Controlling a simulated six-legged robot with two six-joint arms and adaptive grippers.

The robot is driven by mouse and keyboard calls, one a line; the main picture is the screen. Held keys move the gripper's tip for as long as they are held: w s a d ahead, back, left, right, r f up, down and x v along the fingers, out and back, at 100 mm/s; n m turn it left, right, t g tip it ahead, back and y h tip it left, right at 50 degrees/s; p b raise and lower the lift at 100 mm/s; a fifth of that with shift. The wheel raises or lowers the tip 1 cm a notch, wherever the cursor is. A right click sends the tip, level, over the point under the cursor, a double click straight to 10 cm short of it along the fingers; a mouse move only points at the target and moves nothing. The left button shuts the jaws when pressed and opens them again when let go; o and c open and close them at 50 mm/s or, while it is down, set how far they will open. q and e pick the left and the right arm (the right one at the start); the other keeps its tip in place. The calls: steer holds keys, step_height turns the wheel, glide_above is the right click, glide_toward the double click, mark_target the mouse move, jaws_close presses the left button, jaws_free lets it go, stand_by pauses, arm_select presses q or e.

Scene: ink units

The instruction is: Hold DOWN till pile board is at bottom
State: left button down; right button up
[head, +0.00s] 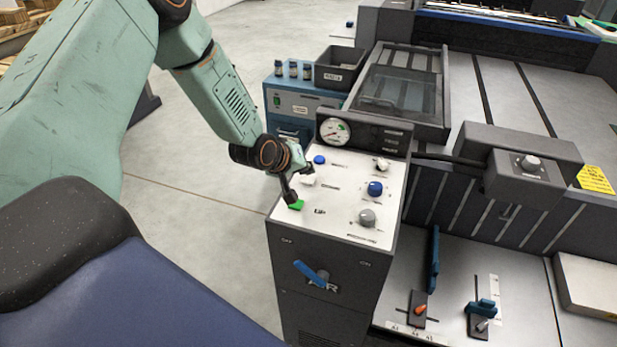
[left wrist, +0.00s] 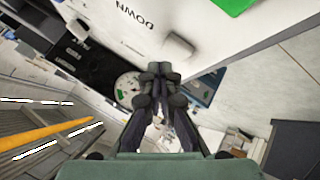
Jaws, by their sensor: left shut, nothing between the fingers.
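My left gripper (head: 292,200) is shut and empty, over the left side of the white-topped control console (head: 335,215). In the head view its tip overlaps the green button (head: 296,206); a pale button (head: 307,180) is just behind. In the left wrist view, the shut fingers (left wrist: 160,75) end close to a pale button (left wrist: 178,47) beside an upside-down DOWN label (left wrist: 136,20). The green button (left wrist: 232,5) is at the top edge there, clear of the fingers. I cannot tell whether the fingers touch a button. I cannot make out the pile board. My right gripper is out of view.
The console also has a blue button (head: 319,160), a blue knob (head: 375,188), a grey knob (head: 367,217) and a gauge (head: 334,132). A blue lever (head: 312,273) sticks out of its front. A blue cabinet (head: 300,105) stands behind. Clear floor (head: 200,230) lies left.

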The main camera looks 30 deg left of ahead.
mark_target(306, 181)
arm_select(q)
step_height(306, 181, up, 5)
steer(key=p, duration=0.4)
steer(key=shift+r, duration=0.1)
stand_by(0.4)
